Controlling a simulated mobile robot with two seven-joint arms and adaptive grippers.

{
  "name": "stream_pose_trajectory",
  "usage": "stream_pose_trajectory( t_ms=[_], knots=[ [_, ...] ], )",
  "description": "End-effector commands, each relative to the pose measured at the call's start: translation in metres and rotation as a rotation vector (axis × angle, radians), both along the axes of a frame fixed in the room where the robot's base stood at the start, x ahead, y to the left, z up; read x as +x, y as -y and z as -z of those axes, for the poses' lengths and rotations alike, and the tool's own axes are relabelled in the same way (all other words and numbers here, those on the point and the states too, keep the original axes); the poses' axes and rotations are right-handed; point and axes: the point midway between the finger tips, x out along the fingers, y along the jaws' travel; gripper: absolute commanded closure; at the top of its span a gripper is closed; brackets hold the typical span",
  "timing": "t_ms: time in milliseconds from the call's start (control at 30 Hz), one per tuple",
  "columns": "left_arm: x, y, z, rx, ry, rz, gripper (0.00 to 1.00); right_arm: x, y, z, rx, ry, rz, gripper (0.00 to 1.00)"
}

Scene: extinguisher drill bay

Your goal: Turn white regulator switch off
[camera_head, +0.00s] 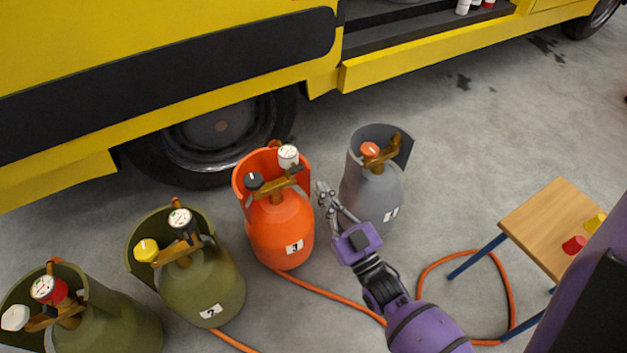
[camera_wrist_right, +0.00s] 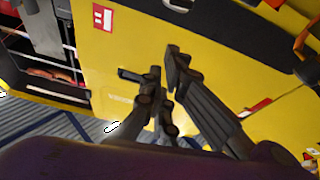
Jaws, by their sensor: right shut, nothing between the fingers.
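The orange cylinder (camera_head: 278,232) stands upright at the centre of the head view. It carries a white round regulator part (camera_head: 288,155) with a dial face and a black knob (camera_head: 254,181) on a brass valve. Another white part, a knob (camera_head: 15,317), sits on the olive cylinder (camera_head: 105,325) at the far left, beside a red-bodied gauge (camera_head: 48,290). I cannot tell the switch position on either. My right gripper (camera_head: 322,192) is shut and empty, just right of the orange cylinder's collar, apart from the white dial part. My left gripper is not in view.
A grey cylinder (camera_head: 374,193) stands close beside my right gripper. Another olive cylinder (camera_head: 208,290) stands left of the orange one. An orange hose (camera_head: 330,292) crosses the floor. A wooden table (camera_head: 545,215) stands right. A yellow truck (camera_head: 420,68) fills the back.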

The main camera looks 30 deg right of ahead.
Motion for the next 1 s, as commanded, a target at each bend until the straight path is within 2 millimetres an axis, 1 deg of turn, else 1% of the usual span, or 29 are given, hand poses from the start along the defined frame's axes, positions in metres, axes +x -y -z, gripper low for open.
stream_pose_trajectory(
  t_ms=[167, 400, 533, 567, 600, 700, 833, 1000],
  knots=[
    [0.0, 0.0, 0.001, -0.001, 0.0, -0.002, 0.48, 0.023, -0.002, -0.011, 0.001, 0.007, -0.001, 1.0],
    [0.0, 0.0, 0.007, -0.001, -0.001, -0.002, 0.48, 0.072, -0.004, -0.028, 0.001, 0.008, 0.0, 1.0],
    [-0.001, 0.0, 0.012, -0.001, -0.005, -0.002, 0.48, 0.096, -0.006, -0.036, 0.002, 0.006, 0.0, 1.0],
    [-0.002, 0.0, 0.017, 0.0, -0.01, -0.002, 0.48, 0.094, -0.004, -0.023, 0.001, -0.002, 0.001, 1.0],
    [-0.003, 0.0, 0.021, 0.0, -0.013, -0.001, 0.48, 0.093, -0.003, -0.015, 0.001, -0.002, 0.001, 1.0],
    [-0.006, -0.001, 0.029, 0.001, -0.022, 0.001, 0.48, 0.093, -0.002, -0.003, 0.001, -0.001, 0.001, 1.0],
    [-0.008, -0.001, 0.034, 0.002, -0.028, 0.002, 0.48, 0.093, 0.0, 0.004, 0.002, 0.002, 0.0, 1.0],
    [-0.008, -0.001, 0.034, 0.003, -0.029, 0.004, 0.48, 0.093, 0.0, 0.005, 0.001, 0.003, 0.0, 1.0]
  ],
)
